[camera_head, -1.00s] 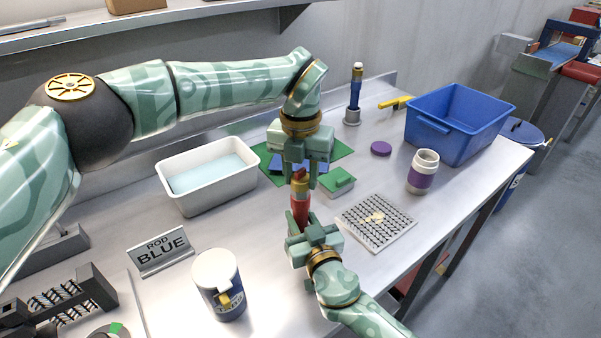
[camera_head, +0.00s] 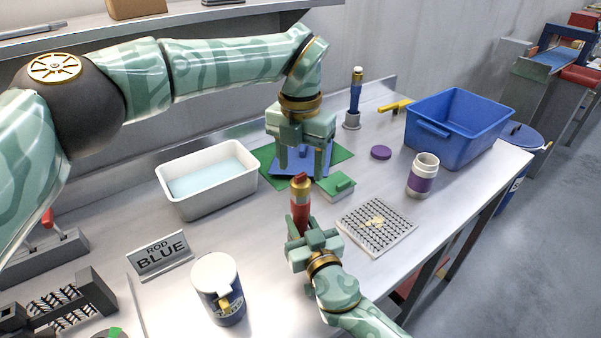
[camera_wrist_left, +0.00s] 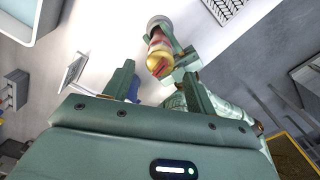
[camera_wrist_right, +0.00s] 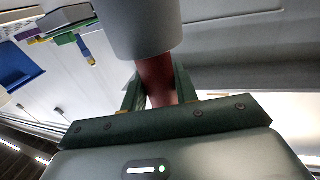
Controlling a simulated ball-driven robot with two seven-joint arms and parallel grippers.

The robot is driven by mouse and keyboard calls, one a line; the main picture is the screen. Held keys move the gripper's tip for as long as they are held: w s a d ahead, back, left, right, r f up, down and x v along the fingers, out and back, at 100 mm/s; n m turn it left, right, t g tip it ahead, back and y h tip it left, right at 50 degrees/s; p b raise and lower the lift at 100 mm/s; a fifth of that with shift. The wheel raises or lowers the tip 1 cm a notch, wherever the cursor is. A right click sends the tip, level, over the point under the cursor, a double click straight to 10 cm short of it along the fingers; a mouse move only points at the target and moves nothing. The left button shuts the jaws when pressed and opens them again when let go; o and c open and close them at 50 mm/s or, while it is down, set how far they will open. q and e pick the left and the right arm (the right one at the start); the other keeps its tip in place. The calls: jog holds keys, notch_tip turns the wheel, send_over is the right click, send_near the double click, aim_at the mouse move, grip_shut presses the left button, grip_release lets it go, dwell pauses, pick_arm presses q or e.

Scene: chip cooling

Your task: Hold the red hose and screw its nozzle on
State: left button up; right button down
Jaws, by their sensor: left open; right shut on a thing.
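The red hose (camera_head: 299,218) stands about upright in the head view. My right gripper (camera_head: 310,236) is shut on it. A gold piece with a red tip, seemingly the nozzle (camera_head: 300,193), sits on the hose's top end; how tightly cannot be told. The gold end (camera_wrist_left: 158,64) also shows in the left wrist view. My left gripper (camera_head: 301,166) is open and empty just above the tip, its fingers spread wide apart. In the right wrist view the red hose (camera_wrist_right: 158,78) lies between the fingers, next to a grey cylinder (camera_wrist_right: 143,28).
A white tub (camera_head: 212,206) stands to the left, a green mat (camera_head: 341,153) behind. A blue-and-gold piece (camera_head: 356,90) stands in a grey holder. A perforated plate (camera_head: 385,240), a purple-banded jar (camera_head: 423,176), a blue bin (camera_head: 435,135) and a lidded mug (camera_head: 218,278) stand around.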

aim_at(300, 175)
pick_arm(q)
jog(key=shift+r, duration=0.35)
jog(key=shift+c, duration=0.4)
notch_tip(300, 175, up, 3)
jog(key=n, duration=0.3)
jog(key=shift+r+n, duration=0.15)
jog(key=shift+n, duration=0.15)
jog(key=shift+f, duration=4.05)
jog(key=c, duration=1)
